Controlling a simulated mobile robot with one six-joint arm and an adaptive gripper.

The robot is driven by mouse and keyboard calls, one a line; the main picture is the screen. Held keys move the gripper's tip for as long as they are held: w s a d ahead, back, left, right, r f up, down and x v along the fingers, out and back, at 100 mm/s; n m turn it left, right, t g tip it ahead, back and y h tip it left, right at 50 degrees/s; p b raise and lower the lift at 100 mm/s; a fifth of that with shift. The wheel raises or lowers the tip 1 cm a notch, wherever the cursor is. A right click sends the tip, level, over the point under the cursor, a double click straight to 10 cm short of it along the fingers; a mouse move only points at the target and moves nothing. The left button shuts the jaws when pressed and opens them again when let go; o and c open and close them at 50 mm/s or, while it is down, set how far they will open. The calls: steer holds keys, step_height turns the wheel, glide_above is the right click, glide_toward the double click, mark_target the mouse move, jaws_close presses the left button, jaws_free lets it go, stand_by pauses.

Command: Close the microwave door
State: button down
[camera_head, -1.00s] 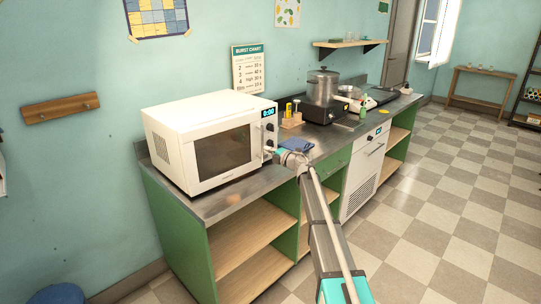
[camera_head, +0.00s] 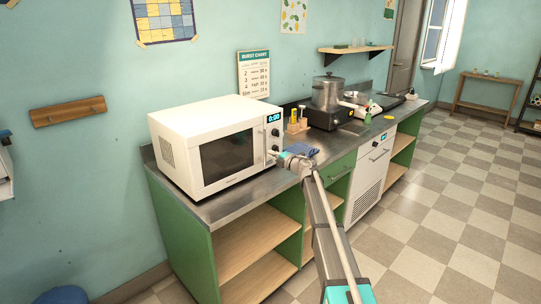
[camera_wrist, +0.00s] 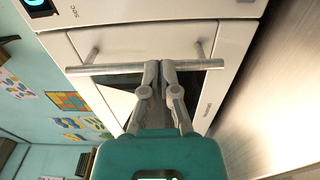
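The white microwave (camera_head: 205,115) stands on the metal counter at the left. Its door (camera_head: 226,154), with a dark window, looks flush with the body in the head view, with no clear gap. The door's silver bar handle (camera_wrist: 105,69) runs across the wrist view, and the door (camera_wrist: 228,32) fills much of that view. My gripper (camera_wrist: 159,66) is at the middle of the handle, its two fingers close together. The fingertips overlap the bar; whether they touch it I cannot tell. In the head view my gripper (camera_head: 278,155) is at the microwave's right front.
The metal counter (camera_head: 222,208) has green cabinets with open shelves below. A blue cloth (camera_head: 302,150), a small rack with bottles (camera_head: 297,126) and a pot (camera_head: 327,92) stand to the right. The checkered floor (camera_head: 430,230) is clear at the right.

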steer(key=w+d+v, duration=0.1)
steer(key=v, duration=1.2)
steer(key=shift+w+d, duration=0.2)
steer(key=shift+d, duration=0.1)
steer(key=shift+r, duration=0.1)
steer(key=s+d+m+t+h, duration=0.55)
steer(key=d+m+h, duration=0.25)
steer(key=m+h, duration=0.7)
steer(key=s+a+f+m+g, duration=0.1)
steer(key=s+f+m+g, duration=0.6)
steer(key=s, duration=0.5)
steer(key=s+a+f+m+g, duration=0.1)
steer(key=s+f+m+g, duration=0.3)
steer(key=s+f+g, duration=0.6)
steer(key=s+a+f+g+y, duration=0.1)
steer(key=s+a+y, duration=0.15)
steer(key=s, duration=0.55)
steer(key=s+a+f+g+y, duration=0.1)
steer(key=s+a, duration=0.3)
steer(key=s, duration=0.5)
step_height(320, 180, up, 13)
steer(key=p, duration=1.3)
steer(key=shift+w, duration=0.5)
